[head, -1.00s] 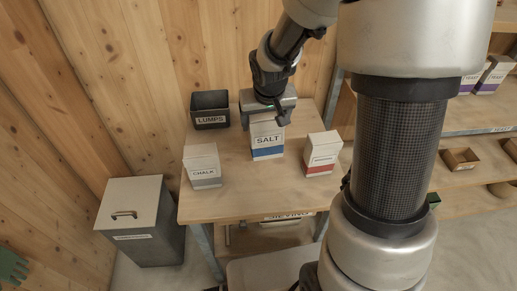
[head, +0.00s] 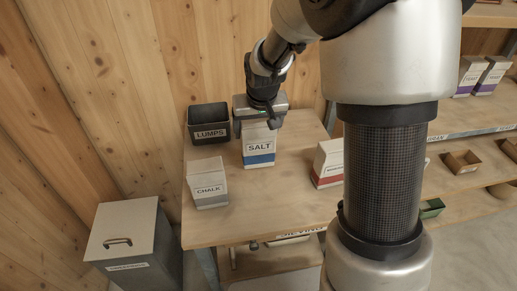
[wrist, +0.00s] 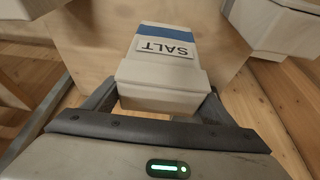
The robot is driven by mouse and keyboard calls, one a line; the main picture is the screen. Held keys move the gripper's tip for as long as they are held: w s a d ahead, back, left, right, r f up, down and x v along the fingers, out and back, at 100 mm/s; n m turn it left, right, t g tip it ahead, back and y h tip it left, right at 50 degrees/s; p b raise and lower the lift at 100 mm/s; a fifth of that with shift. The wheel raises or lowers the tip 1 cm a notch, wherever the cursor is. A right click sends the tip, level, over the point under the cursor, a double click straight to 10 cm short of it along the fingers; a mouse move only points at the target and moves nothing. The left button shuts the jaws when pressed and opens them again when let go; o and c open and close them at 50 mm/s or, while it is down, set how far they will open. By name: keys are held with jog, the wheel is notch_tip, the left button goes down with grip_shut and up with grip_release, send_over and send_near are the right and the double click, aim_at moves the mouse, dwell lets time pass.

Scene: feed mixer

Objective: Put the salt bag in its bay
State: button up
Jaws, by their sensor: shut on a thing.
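The salt bag (head: 259,146) is a white block with a blue band and a SALT label. It is at the back middle of the wooden table (head: 280,200), upright, beside the LUMPS bin. My gripper (head: 260,121) is above it and shut on its top. In the wrist view the salt bag (wrist: 165,62) sits between the two fingers of my gripper (wrist: 158,103). I cannot tell whether its base touches the table. I cannot make out a bay marked for salt.
A dark LUMPS bin (head: 208,124) stands left of the salt bag. A CHALK bag (head: 207,183) is at front left, a red-banded bag (head: 328,164) at right, partly behind my arm. A lidded grey bin (head: 125,243) stands on the floor. Shelves (head: 478,130) at right hold purple-banded bags (head: 490,76).

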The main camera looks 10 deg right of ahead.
aim_at(257, 144)
jog(key=shift+f+b, duration=0.3)
jog(key=shift+f, duration=2.5)
jog(key=shift+f, duration=0.15)
jog(key=o, duration=1.7)
